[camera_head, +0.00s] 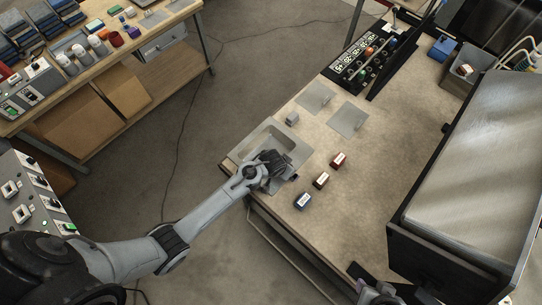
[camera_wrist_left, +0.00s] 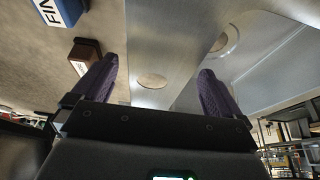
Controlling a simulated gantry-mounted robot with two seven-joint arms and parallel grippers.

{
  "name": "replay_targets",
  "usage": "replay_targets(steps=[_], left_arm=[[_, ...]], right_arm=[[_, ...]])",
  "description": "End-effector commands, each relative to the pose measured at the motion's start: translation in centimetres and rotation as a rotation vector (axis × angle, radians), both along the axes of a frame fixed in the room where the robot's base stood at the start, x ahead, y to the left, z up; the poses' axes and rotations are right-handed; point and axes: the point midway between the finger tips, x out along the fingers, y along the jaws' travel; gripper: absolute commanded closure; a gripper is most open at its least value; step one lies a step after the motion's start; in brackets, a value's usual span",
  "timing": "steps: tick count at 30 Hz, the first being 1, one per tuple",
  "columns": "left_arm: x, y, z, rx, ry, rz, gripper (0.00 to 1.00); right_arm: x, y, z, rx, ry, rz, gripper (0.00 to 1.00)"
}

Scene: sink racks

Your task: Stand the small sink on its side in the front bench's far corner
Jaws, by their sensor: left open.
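The small sink (camera_head: 288,140) is a grey metal basin lying flat, opening upward, at the left corner of the bench (camera_head: 300,235). My left gripper (camera_head: 272,170) is over its near rim and hides part of it. In the left wrist view the sink's metal (camera_wrist_left: 165,40) and its round drain (camera_wrist_left: 226,42) show ahead of the fingers. The left gripper (camera_wrist_left: 155,85) is open, with a strip of metal between its purple fingers; contact cannot be told. My right gripper (camera_head: 378,292) is partly in view at the bottom edge, its fingers unclear.
Three small labelled blocks, blue (camera_head: 303,201), brown (camera_head: 321,180) and red (camera_head: 338,160), stand right of the sink. A small grey block (camera_head: 292,118) and flat plates (camera_head: 347,120) lie behind it. A large metal box (camera_head: 475,170) fills the right side. The bench middle is clear.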

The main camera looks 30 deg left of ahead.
Motion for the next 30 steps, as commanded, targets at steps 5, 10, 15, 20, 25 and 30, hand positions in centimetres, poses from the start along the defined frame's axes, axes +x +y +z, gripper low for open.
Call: replay_targets(steps=[5,10,15,20,25,30], left_arm=[[1.0,-0.3,-2.1,0.001,0.002,-0.001,0.00],[1.5,-0.3,-3.2,0.000,0.000,0.000,0.00],[1.6,-0.4,-3.3,0.000,-0.001,0.000,0.00],[1.6,-0.4,-3.3,0.000,0.000,0.000,0.09],[1.6,-0.4,-3.3,0.000,0.000,0.000,0.35],[1.5,-0.4,-3.3,0.000,0.000,0.000,0.61]], right_arm=[[0.0,0.1,-0.4,0.003,-0.001,-0.001,0.57],[0.1,0.1,-0.6,0.003,-0.002,-0.001,0.57],[0.1,0.0,-0.6,0.001,-0.001,-0.001,0.57],[0.1,-0.1,-0.6,-0.004,-0.001,0.003,0.57],[0.0,-0.2,-0.6,-0.009,-0.001,0.005,0.57],[0.0,-0.2,-0.6,-0.009,0.000,0.005,0.57]])
